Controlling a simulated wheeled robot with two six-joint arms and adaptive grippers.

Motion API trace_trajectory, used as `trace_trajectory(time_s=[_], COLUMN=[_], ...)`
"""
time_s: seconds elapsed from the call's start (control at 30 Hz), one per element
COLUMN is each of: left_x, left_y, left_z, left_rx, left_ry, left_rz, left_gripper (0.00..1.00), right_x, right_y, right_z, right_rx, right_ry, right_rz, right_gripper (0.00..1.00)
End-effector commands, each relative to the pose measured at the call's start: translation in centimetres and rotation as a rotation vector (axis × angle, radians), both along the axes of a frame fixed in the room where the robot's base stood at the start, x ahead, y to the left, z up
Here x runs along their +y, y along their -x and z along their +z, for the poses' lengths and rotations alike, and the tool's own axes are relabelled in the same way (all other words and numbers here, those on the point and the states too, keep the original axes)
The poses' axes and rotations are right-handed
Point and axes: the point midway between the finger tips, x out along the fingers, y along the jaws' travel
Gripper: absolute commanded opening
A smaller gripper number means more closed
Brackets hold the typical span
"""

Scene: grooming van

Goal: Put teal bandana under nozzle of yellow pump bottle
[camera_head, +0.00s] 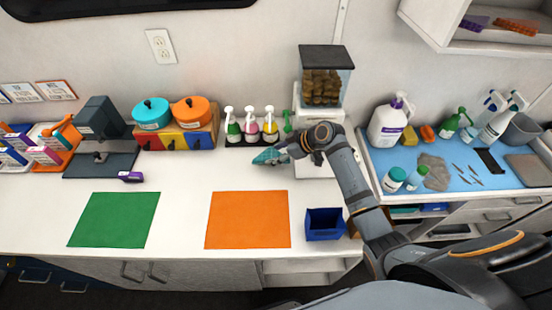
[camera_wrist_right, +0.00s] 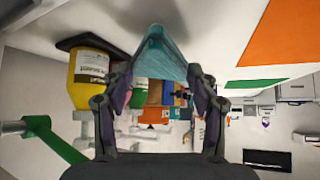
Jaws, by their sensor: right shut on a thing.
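The teal bandana (camera_head: 268,157) is in my right gripper (camera_head: 284,151), above the white counter in front of the pump bottles. In the right wrist view the bandana (camera_wrist_right: 160,58) is a folded, translucent-looking teal piece between the two fingers. The yellow pump bottle (camera_head: 270,130) stands in the row against the wall, just behind the bandana. In the right wrist view the yellow bottle (camera_wrist_right: 88,78) is left of the fingers, and the bandana looks apart from it. I cannot tell whether the bandana is under the nozzle. My left gripper is not in view.
A green pump bottle (camera_head: 233,129) and a pink one (camera_head: 251,127) stand left of the yellow one; a green pump (camera_head: 288,119) is to its right. A dispenser (camera_head: 325,80) stands behind my right arm. Green (camera_head: 114,220) and orange mats (camera_head: 248,220) lie in front.

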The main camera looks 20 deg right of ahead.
Motion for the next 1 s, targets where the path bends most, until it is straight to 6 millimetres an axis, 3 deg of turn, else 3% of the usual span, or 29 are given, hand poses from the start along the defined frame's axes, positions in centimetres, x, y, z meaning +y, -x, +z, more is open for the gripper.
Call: trace_trajectory(time_s=[0.23,0.6,0.63,0.77,1.0], left_x=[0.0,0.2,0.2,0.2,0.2], left_y=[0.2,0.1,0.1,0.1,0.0], left_z=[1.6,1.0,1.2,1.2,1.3], left_rx=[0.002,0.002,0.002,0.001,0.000], left_ry=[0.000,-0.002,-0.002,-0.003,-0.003], left_rz=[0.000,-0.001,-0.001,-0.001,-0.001], left_gripper=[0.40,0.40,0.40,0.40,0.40], right_x=[0.1,0.1,0.1,0.1,0.1], right_y=[-0.2,-0.2,-0.2,-0.2,-0.2], right_z=[-3.0,-3.9,-3.7,-3.7,-3.6], right_rx=[0.003,0.001,0.001,0.001,0.001], right_ry=[-0.001,0.000,0.000,0.000,0.000], right_rz=[-0.001,-0.001,-0.001,-0.001,-0.001], right_gripper=[0.34,0.34,0.63,0.81,0.82])
